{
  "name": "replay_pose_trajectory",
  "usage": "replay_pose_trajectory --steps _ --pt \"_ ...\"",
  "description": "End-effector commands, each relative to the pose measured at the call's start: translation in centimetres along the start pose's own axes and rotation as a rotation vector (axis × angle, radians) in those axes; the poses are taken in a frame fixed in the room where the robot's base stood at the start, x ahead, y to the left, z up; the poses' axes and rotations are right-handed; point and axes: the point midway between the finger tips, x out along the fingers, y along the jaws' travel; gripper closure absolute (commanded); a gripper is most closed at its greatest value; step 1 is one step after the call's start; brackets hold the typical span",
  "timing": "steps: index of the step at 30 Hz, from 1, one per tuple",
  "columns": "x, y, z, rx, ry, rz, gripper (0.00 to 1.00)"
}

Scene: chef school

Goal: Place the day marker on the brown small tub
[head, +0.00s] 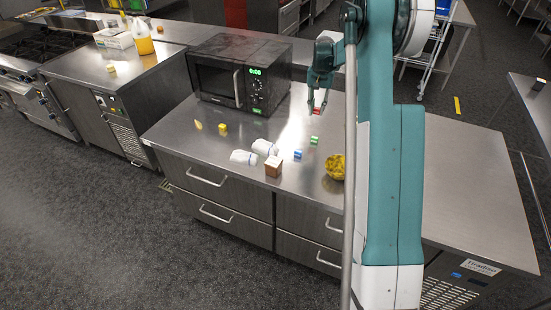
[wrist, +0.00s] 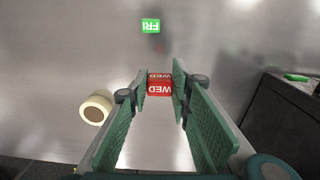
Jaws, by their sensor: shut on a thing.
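My gripper (head: 317,104) hangs above the counter, to the right of the microwave. In the wrist view my gripper (wrist: 158,92) is shut on a small red day marker (wrist: 159,88) lettered WED, held between the fingertips. In the head view only a little red shows at the fingertips. The brown small tub (head: 273,168) looks like a small brown box near the counter's front edge, left of and nearer than my gripper.
A green marker (wrist: 151,26) lettered FRI lies on the counter (head: 215,150). A blue block (head: 298,154), yellow block (head: 222,128), two white bags (head: 243,157) and a bumpy yellow item (head: 336,166) stand around the tub. The microwave (head: 240,75) stands behind.

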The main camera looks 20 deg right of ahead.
Motion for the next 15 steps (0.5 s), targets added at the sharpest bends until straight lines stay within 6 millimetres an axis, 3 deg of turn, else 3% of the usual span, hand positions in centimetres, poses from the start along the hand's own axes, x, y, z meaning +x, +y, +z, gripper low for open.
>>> replay_pose_trajectory --steps 6,15 --pt "-1.7 -3.5 6.3 0.007 0.0 0.0 0.87" --pt "-3.4 -6.8 15.1 0.022 0.0 0.001 0.87"
